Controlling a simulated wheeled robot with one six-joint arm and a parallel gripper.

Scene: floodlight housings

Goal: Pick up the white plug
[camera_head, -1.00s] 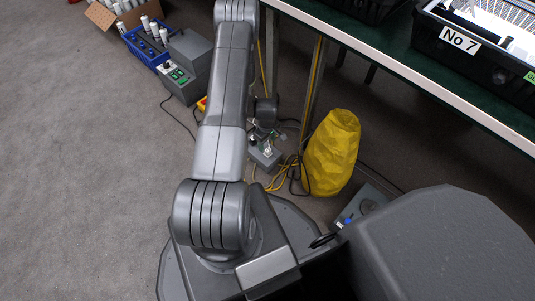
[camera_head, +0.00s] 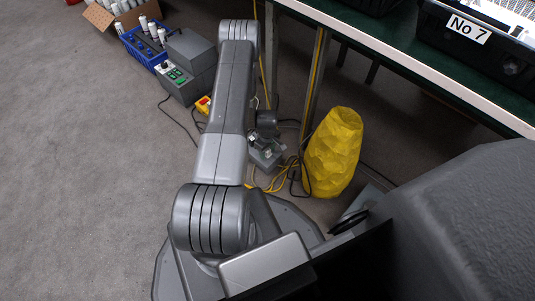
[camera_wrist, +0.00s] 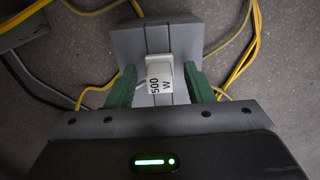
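The white plug (camera_wrist: 163,74), with a "500 W" label, sits upright on a grey socket block (camera_wrist: 128,42) in the wrist view. My gripper (camera_wrist: 160,67) is open, with one green finger on each side of the plug. Gaps show between the fingers and the plug, so it is not clamped. In the head view my arm reaches down to the grey socket block (camera_head: 266,158) on the floor.
Yellow and dark cables (camera_wrist: 240,50) lie around the block. A yellow faceted object (camera_head: 333,152) stands just right of it, near a table leg (camera_head: 314,85). A grey control box (camera_head: 185,80) and a blue crate (camera_head: 143,45) stand at the upper left. Open floor lies left.

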